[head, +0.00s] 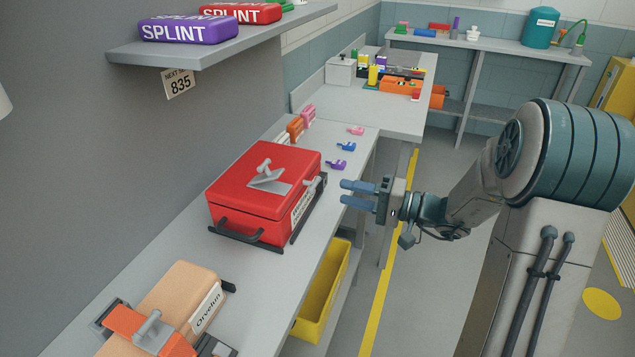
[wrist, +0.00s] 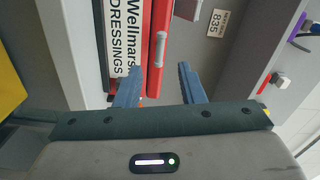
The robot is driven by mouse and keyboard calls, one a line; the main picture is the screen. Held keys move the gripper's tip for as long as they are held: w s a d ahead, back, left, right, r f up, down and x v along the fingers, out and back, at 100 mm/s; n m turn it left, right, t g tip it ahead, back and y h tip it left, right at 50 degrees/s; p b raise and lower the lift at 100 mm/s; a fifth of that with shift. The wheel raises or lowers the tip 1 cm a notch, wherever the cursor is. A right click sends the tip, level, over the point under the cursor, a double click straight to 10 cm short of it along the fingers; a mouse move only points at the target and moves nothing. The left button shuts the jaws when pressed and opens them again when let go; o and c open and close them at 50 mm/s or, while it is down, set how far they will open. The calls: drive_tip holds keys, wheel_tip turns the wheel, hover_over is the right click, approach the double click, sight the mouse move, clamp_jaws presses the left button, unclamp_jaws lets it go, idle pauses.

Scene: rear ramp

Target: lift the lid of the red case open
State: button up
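The red case (head: 262,190) sits on the grey bench in the head view with its lid (head: 240,185) shut. A grey handle (head: 268,175) stands on top of the lid. A white label faces right, and it reads "Wellmars DRESSINGS" in the wrist view (wrist: 123,35). My gripper (head: 358,194) is just right of the case, apart from it, with its blue fingers pointing at it. In the wrist view the fingers (wrist: 158,85) are spread with nothing seen between them but the case's red edge and the wall beyond.
A tan case (head: 172,295) with an orange strap lies nearer on the bench. Small coloured clips (head: 346,147) lie behind the red case. A shelf (head: 215,42) with splint packs overhangs at upper left. A yellow bin (head: 325,290) stands below the bench.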

sight(317, 184)
drive_tip(key=p+x, duration=0.1)
drive_tip(key=x, duration=0.7)
drive_tip(key=shift+w+a, duration=0.1)
drive_tip(key=shift+a, duration=0.05)
clamp_jaws()
